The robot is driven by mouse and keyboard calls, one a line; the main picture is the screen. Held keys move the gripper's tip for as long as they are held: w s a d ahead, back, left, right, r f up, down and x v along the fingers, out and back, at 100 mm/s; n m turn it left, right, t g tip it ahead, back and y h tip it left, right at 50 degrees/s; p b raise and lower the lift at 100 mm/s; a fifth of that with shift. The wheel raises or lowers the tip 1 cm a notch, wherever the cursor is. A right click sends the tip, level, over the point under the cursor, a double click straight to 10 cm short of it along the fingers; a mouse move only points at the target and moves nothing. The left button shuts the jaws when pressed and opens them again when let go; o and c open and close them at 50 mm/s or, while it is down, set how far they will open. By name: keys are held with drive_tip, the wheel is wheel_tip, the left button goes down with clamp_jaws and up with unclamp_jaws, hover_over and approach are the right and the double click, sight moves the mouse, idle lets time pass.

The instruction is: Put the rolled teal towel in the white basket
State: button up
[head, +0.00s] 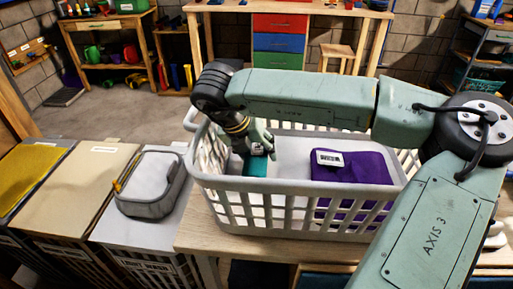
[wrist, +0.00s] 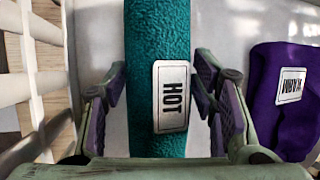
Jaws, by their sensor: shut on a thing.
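The rolled teal towel (wrist: 157,40) has a white label reading HOT and lies between my gripper's fingers. My gripper (wrist: 164,95) is shut on the towel, with a purple-padded finger on each side of it. In the head view the towel (head: 256,168) shows in the left part of the white basket (head: 270,185), below my gripper (head: 258,150). Whether the towel touches the basket floor cannot be told. A purple folded cloth (head: 352,168) with a white label lies in the right part of the basket; it also shows in the wrist view (wrist: 275,110).
The basket stands on a wooden table (head: 203,238). To the left are several lidded bins, one with a grey pouch (head: 152,185) on top. A workbench with coloured drawers (head: 280,42) stands at the back. My arm spans above the basket's right side.

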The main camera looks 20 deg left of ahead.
sight(254, 148)
drive_tip(key=shift+f, duration=0.1)
drive_tip(key=o, duration=1.2)
drive_tip(key=shift+r, duration=0.3)
drive_tip(key=b+v, duration=0.2)
drive_tip(key=v, duration=0.5)
drive_tip(key=shift+s+r, duration=0.1)
drive_tip(key=shift+s, duration=0.1)
